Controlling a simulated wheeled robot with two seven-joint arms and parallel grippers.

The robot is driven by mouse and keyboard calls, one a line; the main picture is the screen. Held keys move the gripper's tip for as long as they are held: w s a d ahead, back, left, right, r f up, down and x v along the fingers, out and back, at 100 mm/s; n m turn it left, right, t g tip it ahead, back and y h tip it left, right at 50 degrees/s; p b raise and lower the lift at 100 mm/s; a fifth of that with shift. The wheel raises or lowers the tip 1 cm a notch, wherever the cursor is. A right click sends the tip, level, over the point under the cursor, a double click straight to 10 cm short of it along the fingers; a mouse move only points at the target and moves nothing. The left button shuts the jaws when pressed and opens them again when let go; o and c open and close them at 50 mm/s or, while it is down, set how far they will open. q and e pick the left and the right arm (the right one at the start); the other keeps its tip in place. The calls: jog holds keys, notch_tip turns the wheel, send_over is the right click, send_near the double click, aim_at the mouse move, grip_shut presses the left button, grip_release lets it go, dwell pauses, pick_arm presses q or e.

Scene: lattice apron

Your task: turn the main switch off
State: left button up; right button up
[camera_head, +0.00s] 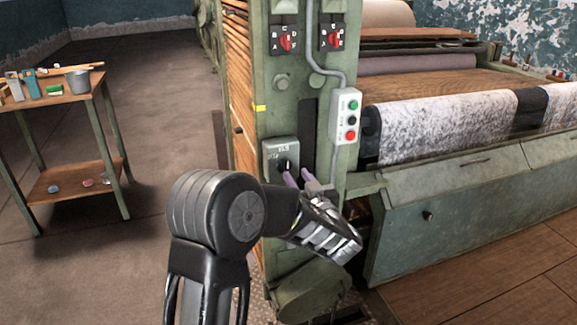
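The main switch is a grey box (274,148) with a dark rotary knob (285,163), mounted low on the green machine post. The lettering on its plate is too small to read surely. My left gripper (297,175) is just below and to the right of the knob. Its two purple-grey fingers point up at the post, with a gap between them, and nothing shows held. The left fingertip overlaps the lower edge of the box in the picture; I cannot tell whether it touches the knob. My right gripper is not in view.
Two red rotary selectors (286,41) (332,38) sit higher up. A wooden side table (72,180) with tools and a bucket (78,81) stands left. Open floor lies between.

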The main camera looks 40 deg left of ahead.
aim_at(288, 163)
pick_arm(q)
jog(key=x, duration=0.7)
jog(key=shift+w+a+f, duration=0.1)
jog(key=shift+w+a, duration=0.05)
jog(key=shift+a, duration=0.1)
jog(key=shift+c, duration=0.4)
grip_shut()
